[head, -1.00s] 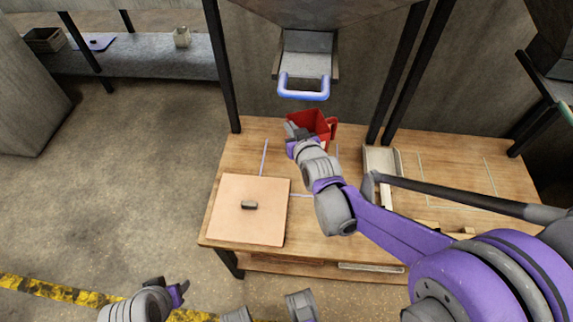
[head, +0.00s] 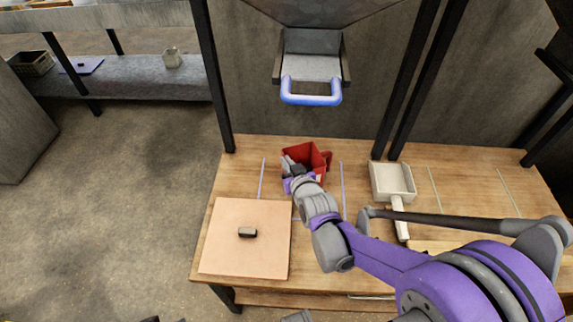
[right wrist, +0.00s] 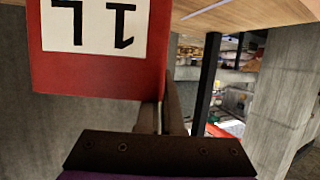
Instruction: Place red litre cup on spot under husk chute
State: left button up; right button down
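The red litre cup (head: 319,159) is upright, open side up, at the back of the wooden table, between two pale blue lines and below the husk chute (head: 312,68). My right gripper (head: 291,167) is at the cup's left side, shut on its wall near the rim. The right wrist view shows the cup (right wrist: 95,84) upside down in the picture, its white "1L" label facing the camera, with the fingers (right wrist: 162,115) at its edge. Whether the cup's base touches the table is unclear. Only a dark sliver of my left gripper (head: 150,319) shows at the bottom edge.
The chute has a blue handle (head: 311,98). A pinkish board (head: 225,262) with a small dark block (head: 247,232) lies front left. A white scoop (head: 391,183) lies right of the cup. Dark posts (head: 213,80) flank the chute.

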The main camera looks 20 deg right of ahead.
jog(key=shift+f, duration=0.3)
jog(key=c, duration=1.1)
grip_release()
jog(key=shift+r, duration=0.25)
jog(key=d+p+v, duration=0.1)
jog(key=p+v, duration=0.2)
jog(key=v, duration=0.9)
jog(key=s+a+f+g, duration=0.1)
jog(key=s+g, duration=0.2)
jog(key=s, duration=0.3)
jog(key=s+a+f+g, duration=0.1)
jog(key=s+f+g, duration=0.1)
jog(key=s, duration=0.4)
jog(key=s+a+f+g, duration=0.2)
jog(key=s+g, duration=0.2)
jog(key=s, duration=0.2)
jog(key=shift+s+n+g+y, duration=0.3)
jog(key=shift+s+y, duration=0.05)
jog(key=shift+y, duration=0.05)
